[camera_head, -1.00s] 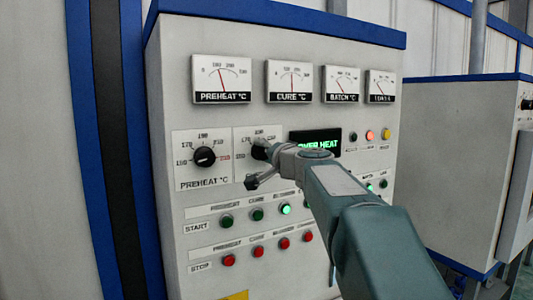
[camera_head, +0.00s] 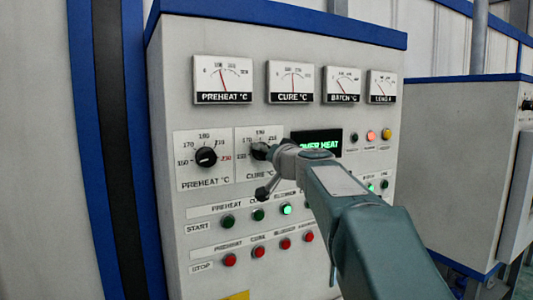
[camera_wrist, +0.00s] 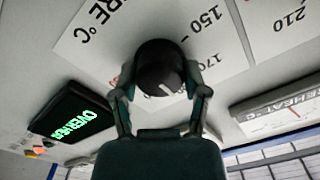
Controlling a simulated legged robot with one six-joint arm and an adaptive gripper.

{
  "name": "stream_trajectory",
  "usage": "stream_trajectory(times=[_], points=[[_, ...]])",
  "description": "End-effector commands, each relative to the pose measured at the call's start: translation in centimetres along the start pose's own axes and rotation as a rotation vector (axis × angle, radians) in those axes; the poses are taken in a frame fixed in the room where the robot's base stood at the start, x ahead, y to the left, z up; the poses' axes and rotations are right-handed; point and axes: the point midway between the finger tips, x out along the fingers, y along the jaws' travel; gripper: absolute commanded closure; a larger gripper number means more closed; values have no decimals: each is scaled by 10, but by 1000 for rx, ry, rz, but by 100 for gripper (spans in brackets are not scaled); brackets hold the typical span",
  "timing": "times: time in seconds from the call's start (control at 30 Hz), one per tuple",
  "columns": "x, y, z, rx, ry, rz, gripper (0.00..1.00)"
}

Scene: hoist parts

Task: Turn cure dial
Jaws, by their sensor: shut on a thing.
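The cure dial is a black round knob (camera_wrist: 160,68) with a white pointer line, on a white scale plate marked "CURE °C" (camera_head: 270,172). In the wrist view my gripper (camera_wrist: 158,92) has one finger on each side of the knob and is shut on it. In the head view my gripper (camera_head: 263,152) reaches the dial from the right, and its wrist and arm hide part of the plate. The pointer lies near the 170 side in the wrist view; its exact reading is unclear.
The preheat dial (camera_head: 206,157) sits close to the left. A green "OVER HEAT" display (camera_head: 317,142) is just right. Meters line the panel above (camera_head: 291,82). Green start buttons (camera_head: 258,214) and red stop buttons (camera_head: 258,251) lie below.

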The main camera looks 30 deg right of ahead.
Motion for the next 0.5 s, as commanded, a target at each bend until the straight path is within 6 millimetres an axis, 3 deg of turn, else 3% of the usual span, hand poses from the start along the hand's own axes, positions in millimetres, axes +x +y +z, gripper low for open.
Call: stream_trajectory(times=[0.17,0.2,0.27,0.5], points=[[3,4,7,4,-15,2,89],[3,4,7,4,-15,3,37],[3,4,7,5,-15,3,10],[1,4,3,4,-7,2,7]])
